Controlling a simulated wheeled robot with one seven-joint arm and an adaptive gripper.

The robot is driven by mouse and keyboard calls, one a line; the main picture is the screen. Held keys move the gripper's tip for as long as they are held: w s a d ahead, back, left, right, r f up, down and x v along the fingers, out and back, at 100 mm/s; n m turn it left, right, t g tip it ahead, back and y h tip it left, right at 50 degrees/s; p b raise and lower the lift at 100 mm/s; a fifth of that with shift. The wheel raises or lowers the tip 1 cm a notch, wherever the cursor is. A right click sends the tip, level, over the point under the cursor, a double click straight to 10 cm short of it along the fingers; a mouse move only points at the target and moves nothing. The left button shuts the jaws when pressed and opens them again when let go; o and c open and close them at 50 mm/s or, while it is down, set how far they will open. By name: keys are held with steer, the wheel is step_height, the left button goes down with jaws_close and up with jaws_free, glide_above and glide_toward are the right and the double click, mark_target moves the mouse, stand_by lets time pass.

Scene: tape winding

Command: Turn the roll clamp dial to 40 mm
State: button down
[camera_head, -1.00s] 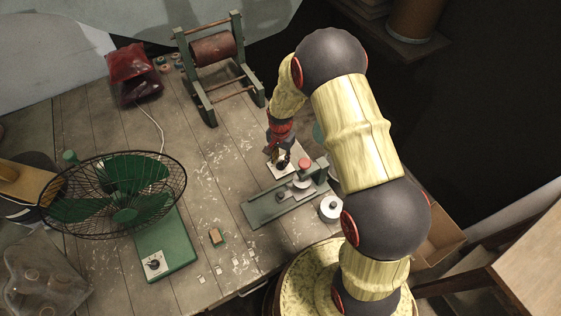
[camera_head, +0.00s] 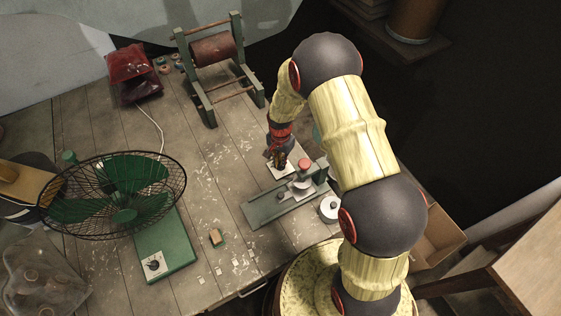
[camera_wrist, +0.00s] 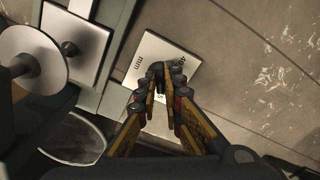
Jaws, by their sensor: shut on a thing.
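The roll clamp dial's white plate (camera_wrist: 152,55) lies under my fingers in the wrist view. My gripper (camera_wrist: 167,72) is shut on the small dark dial knob (camera_wrist: 158,72) at the plate, with the knob mostly hidden between the fingertips. The dial's setting cannot be read. In the head view my gripper (camera_head: 277,162) points down at the white plate (camera_head: 284,174), beside the green winding fixture (camera_head: 268,208).
A metal disc (camera_wrist: 30,58) on a spindle stands left in the wrist view. The fixture has a red knob (camera_head: 305,165); a white roll (camera_head: 329,207) is close by. A green fan (camera_head: 125,190), a roller stand (camera_head: 212,50) and a red bag (camera_head: 130,75) occupy the table.

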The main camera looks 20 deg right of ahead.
steer(key=shift+n, duration=0.3)
steer(key=n, duration=1.2)
steer(key=shift+n, duration=0.3)
steer(key=n, duration=0.5)
steer(key=shift+d, duration=0.1)
steer(key=n, duration=0.5)
steer(key=shift+w+n, duration=0.1)
steer(key=shift+n, duration=0.3)
steer(key=c, duration=2)
jaws_free()
steer(key=shift+o, duration=0.4)
